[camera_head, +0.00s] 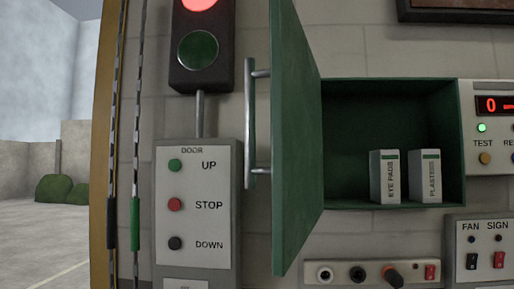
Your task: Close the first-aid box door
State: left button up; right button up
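The first-aid box (345,135) is a green box on the wall, right of centre in the head view. Its green door (293,140) stands wide open, swung out toward me on the box's left side. A vertical metal handle (250,130) is on the door's left-hand face. Inside the box, a white carton marked EYE PADS (385,178) and a white carton marked PLASTERS (427,177) stand upright on the floor. Neither of my grippers shows in this view.
Left of the door is a DOOR panel (193,215) with UP, STOP and DOWN buttons, below a signal light (200,45) lit red. A socket strip (370,273) runs under the box. A display panel (490,128) and FAN/SIGN switch panel (485,250) are at right.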

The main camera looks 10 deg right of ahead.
aim_at(296, 170)
jog(key=i+j+z, duration=0.25)
jog(key=z, duration=0.15)
jog(key=i+j+z, duration=0.2)
jog(key=z, duration=0.15)
jog(key=i+j+z, duration=0.1)
jog(key=j+z, duration=0.3)
jog(key=z, duration=0.3)
